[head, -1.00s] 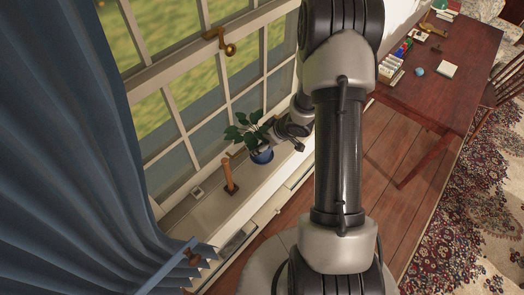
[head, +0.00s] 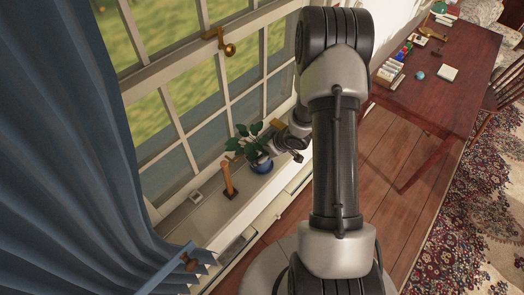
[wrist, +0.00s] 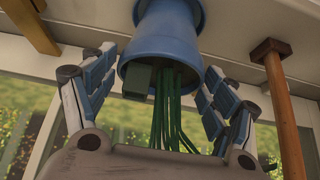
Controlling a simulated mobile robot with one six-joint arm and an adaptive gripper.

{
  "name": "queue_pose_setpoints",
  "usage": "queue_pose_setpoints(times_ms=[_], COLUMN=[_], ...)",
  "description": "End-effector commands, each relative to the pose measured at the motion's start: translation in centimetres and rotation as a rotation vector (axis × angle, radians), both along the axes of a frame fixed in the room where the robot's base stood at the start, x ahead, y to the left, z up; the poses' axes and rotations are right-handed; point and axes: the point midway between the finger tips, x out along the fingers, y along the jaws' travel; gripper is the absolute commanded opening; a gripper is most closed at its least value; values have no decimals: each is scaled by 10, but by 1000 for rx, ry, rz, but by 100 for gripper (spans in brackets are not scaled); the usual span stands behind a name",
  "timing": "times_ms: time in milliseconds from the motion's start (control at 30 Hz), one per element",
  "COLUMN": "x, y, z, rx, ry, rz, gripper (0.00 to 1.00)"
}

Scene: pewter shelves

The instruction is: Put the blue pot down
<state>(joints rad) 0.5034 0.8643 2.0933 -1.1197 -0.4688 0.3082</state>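The blue pot (head: 262,167) with its leafy green plant (head: 245,142) is low over the window sill, upright in the head view. My gripper (head: 276,152) reaches it from the right. In the wrist view the pot (wrist: 165,38) appears upside down, with green stems (wrist: 172,112) running from its rim toward my palm. The fingers of my gripper (wrist: 160,70) lie on both sides of the pot's rim, close against it. The pot's base is cut off at the top edge of that view, so whether it touches the sill cannot be told.
The window is behind, with a blue curtain (head: 70,150) at left. A desk (head: 450,80) stands far right.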

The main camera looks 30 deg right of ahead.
Motion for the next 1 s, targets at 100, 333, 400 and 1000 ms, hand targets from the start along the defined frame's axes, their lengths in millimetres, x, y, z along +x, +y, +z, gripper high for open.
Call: queue_pose_setpoints(times_ms=[100,333,400,1000], x=[0,0,0,-46], y=[0,0,0,-17], z=[0,0,0,83], rx=[0,0,0,0], ry=[0,0,0,-1], rz=[0,0,0,-3], gripper=[90,90,90,90])
